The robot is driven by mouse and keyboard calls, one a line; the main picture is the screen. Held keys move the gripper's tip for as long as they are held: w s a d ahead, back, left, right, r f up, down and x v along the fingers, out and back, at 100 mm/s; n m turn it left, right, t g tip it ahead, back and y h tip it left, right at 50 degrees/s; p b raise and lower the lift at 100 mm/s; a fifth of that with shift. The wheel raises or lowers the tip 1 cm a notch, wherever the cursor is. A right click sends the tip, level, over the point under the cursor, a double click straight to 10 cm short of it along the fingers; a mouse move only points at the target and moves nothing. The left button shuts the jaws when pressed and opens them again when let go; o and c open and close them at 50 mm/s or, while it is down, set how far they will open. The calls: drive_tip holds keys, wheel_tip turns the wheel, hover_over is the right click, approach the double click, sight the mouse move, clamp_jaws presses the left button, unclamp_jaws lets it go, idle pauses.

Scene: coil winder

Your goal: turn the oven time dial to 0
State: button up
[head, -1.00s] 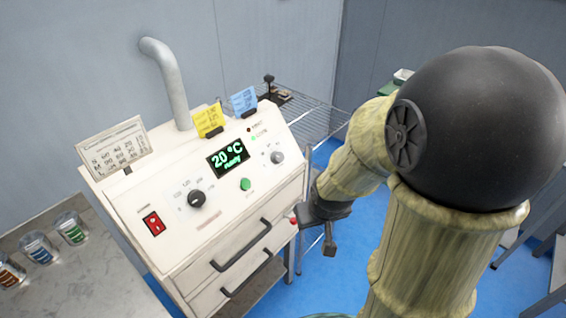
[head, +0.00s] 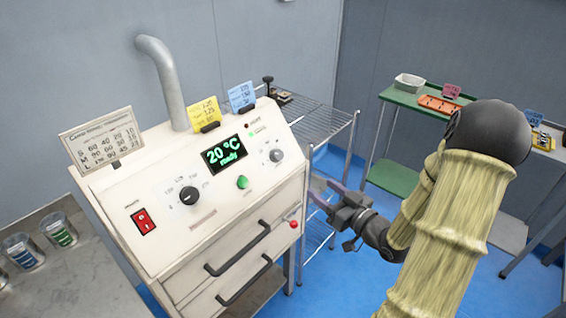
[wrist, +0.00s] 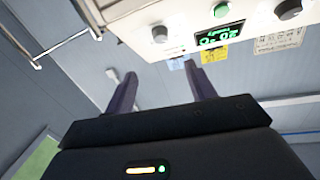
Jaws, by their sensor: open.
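The cream oven has a sloped panel (head: 165,215) with two dials. A black dial (head: 189,195) is at left and a smaller grey dial (head: 276,155) at right; their lettering is too small to tell for certain which sets time. The display (head: 225,155) reads 20 °C, ready. My gripper (head: 322,190) is open and empty, right of the oven, apart from it, with its fingers towards it. In the upside-down wrist view the fingers (wrist: 160,70) point towards the panel, with the grey dial (wrist: 160,34) beyond them and the black dial (wrist: 288,9) at upper right.
A green button (head: 242,182) sits between the dials and a red switch (head: 143,221) at left. Drawer handles (head: 238,248) stick out from the front. A wire rack (head: 315,122) stands behind right, a green table (head: 430,95) farther right. Note cards stand on the oven top.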

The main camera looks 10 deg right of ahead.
drive_tip(key=shift+r, duration=0.1)
drive_tip(key=p, duration=0.3)
approach(280, 156)
drive_tip(key=x, duration=0.8)
drive_tip(key=shift+w+a, duration=0.25)
drive_tip(key=shift+w, duration=0.05)
drive_tip(key=c, duration=1)
